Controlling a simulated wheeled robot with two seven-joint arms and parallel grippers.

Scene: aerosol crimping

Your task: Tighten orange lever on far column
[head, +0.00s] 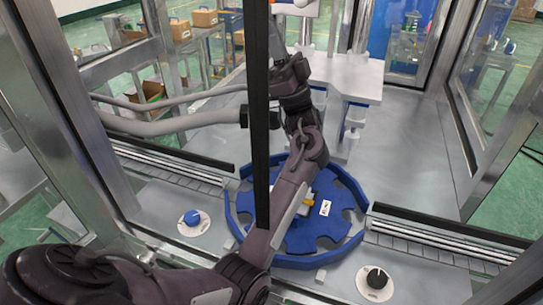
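My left arm comes in from the lower left, crosses over the blue star wheel (337,238) and reaches up to the far column at the top centre. My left gripper (277,38) is beside the column near the top edge, partly behind a black vertical bar. Its fingers are too small and covered to tell whether they are open or shut. A small white part with a touch of orange (301,3) shows at the top edge, cut off by the frame. I cannot make out the orange lever clearly. My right gripper is not in view.
The black vertical bar (259,120) stands in front of my arm. Metal frame posts and glass panels enclose the machine. A blue knob (192,218) and a black knob (376,278) sit on the front deck. A grey platform (345,75) lies right of the column.

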